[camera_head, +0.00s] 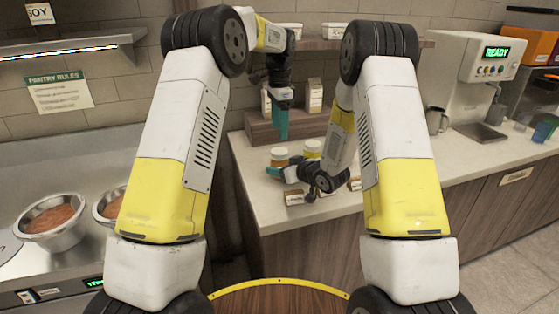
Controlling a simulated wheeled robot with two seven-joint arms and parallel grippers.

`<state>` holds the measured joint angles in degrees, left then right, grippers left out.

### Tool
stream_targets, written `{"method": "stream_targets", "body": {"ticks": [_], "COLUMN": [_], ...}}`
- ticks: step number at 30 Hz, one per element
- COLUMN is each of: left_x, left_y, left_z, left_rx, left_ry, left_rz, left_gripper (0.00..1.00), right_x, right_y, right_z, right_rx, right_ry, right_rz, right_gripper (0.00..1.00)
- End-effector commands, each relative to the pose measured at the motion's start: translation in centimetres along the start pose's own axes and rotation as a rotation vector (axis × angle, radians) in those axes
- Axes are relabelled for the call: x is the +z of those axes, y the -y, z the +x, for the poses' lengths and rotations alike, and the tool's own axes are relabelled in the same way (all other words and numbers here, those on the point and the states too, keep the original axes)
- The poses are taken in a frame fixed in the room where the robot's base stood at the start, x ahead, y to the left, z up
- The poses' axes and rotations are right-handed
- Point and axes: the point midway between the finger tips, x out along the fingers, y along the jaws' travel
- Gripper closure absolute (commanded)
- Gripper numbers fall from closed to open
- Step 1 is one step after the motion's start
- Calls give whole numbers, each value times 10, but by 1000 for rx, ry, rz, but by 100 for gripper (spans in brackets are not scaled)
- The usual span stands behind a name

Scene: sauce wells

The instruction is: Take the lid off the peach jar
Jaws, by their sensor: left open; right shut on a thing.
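The peach jar (279,156) is a small jar with an orange-brown top, near the left end of the counter. Its lid appears to be on, though the detail is small. My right gripper (275,171) reaches in from the right with teal fingers low at the jar and is shut on it; it hides the jar's lower part. My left gripper (281,128) points down above the jar, open and apart from it. Its teal fingers look merged from this angle.
A second jar with a yellowish top (312,148) stands just right. Small brown labelled blocks (294,198) lie in front. Cartons (314,95) stand on a wooden riser (262,131) behind.

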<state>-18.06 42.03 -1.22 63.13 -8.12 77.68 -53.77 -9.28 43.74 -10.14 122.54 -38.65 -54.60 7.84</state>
Motion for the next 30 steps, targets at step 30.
{"method": "stream_targets", "body": {"ticks": [30], "left_x": [0], "left_y": [0], "left_z": [4], "left_rx": [1], "left_ry": [0], "left_rz": [1553], "left_gripper": [31], "right_x": [0], "right_y": [0], "right_z": [0], "right_rx": [0], "right_ry": [0], "right_rz": [0], "right_gripper": [100]}}
